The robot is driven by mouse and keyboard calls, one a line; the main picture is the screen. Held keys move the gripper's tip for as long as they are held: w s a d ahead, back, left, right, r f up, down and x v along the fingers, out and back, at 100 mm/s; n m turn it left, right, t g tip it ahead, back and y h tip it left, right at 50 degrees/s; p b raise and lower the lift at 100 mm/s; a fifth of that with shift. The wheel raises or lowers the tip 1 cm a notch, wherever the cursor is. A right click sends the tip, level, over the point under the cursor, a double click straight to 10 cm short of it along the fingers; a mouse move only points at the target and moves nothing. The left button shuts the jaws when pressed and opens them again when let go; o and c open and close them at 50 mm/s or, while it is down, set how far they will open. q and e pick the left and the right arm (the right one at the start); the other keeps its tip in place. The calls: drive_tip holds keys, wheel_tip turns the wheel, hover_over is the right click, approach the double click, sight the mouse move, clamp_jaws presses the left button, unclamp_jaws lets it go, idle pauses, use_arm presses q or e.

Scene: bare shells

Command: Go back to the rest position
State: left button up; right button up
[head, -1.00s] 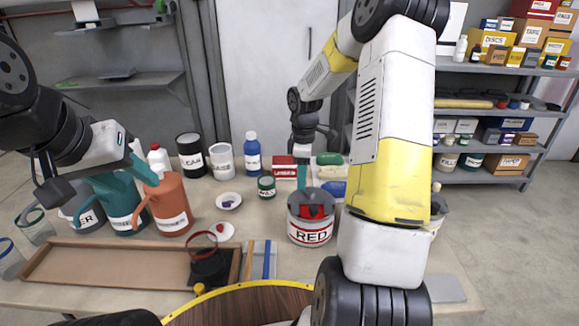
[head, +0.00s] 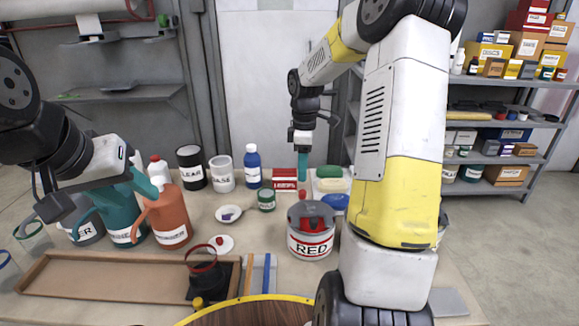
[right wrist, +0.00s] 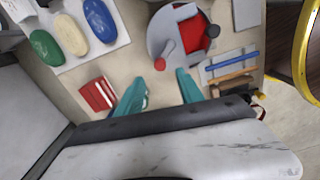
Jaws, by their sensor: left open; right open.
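My left gripper (head: 92,186) is open at the left of the head view, in front of a teal jug (head: 122,222) and an orange jug (head: 170,220). Its jaws look empty. My right gripper (head: 302,166) points down with teal fingers, above the bench behind the RED tin (head: 311,240). It stands near a red box (head: 284,180) and a soap tray (head: 331,172). In the right wrist view its fingers (right wrist: 161,92) are apart with nothing between them. The red box (right wrist: 97,96) shows left of them and the tin (right wrist: 180,48) beyond them.
A wooden tray (head: 110,279) lies at the front left with a dark cup and red ring (head: 202,262) at its right end. Cans and a blue bottle (head: 252,166) stand at the back. A round wooden top with a yellow rim (head: 255,298) is in front. Shelves (head: 510,125) stand at right.

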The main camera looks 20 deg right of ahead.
drive_tip(key=s+a+r+m+t, duration=0.2)
drive_tip(key=s+a+r+m, duration=0.1)
drive_tip(key=s+r, duration=0.3)
drive_tip(key=s+a+r+m+t, duration=0.1)
drive_tip(key=s+a+r+m, duration=0.15)
drive_tip(key=s+r, duration=0.4)
drive_tip(key=s+a+r+m+t+y, duration=0.2)
drive_tip(key=s+m, duration=0.5)
drive_tip(key=s, duration=0.5)
drive_tip(key=shift+a+r+m+t, duration=0.35)
drive_tip(key=shift+a+r+t, duration=0.1)
drive_tip(key=shift+a+t, duration=0.15)
drive_tip(key=shift+o, duration=0.2)
drive_tip(key=shift+w, duration=0.1)
